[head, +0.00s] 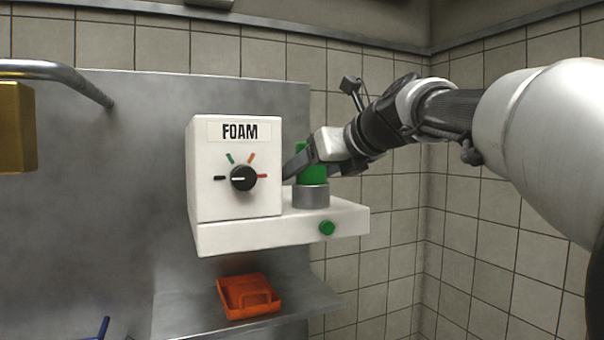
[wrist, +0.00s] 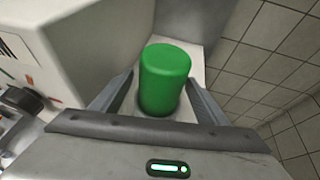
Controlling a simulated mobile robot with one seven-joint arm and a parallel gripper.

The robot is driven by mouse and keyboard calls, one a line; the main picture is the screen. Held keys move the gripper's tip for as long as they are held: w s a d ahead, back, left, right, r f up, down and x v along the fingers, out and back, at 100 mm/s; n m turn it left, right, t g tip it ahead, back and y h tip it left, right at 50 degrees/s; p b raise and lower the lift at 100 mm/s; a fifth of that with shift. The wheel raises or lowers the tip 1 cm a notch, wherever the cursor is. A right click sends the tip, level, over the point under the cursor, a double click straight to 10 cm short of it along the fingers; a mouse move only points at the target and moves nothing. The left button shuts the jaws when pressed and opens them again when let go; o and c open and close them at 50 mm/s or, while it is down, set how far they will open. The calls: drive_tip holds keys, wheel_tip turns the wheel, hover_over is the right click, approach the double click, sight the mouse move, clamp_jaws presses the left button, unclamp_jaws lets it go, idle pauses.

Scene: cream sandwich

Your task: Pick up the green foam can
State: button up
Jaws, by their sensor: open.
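The green foam can (head: 313,174) stands upright in a grey round holder (head: 311,196) on the white base of the foam machine. In the wrist view the can (wrist: 164,80) is upright between the two fingers of my gripper (wrist: 163,95). A gap shows on each side, so the fingers are apart from it. My gripper (head: 304,160) comes in from the right in the head view and hides part of the can.
The white foam machine (head: 210,170) with a black dial (head: 243,177) stands close left of the can. An orange object (head: 248,296) lies on the metal shelf below. A tiled wall is behind and right.

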drive_tip(key=shift+c, duration=0.4)
drive_tip(key=c, duration=1.1)
drive_tip(key=shift+r, duration=0.1)
drive_tip(key=shift+c, duration=1.4)
drive_tip(key=shift+r, duration=0.1)
